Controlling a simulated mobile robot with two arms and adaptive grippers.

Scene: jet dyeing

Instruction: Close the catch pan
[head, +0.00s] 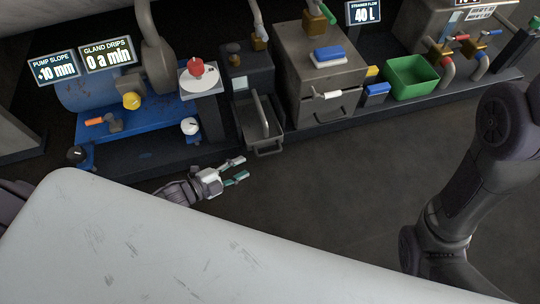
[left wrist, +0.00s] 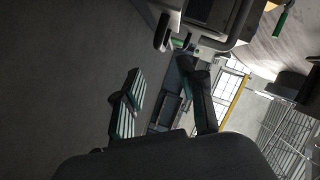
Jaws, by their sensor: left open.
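The catch pan (head: 272,136) is a dark grey open tray in the head view. It sticks out toward me from under a dark pump-side block (head: 246,82), with a bar handle at its front edge. My left gripper (head: 239,169) is open and empty, its green-padded fingertips in front of the pan and a little to its left, apart from the handle. In the left wrist view the left gripper (left wrist: 166,96) shows its two fingers spread with nothing between them; I cannot make out the pan there. My right arm shows at the right of the head view, but its gripper is out of frame.
A blue pump base (head: 150,126) with knobs stands left of the pan. A grey strainer box (head: 318,75) with a drawer-like front stands to its right, then a green bin (head: 411,77). The floor (head: 330,190) before the pan is clear. A pale panel (head: 180,250) fills the foreground.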

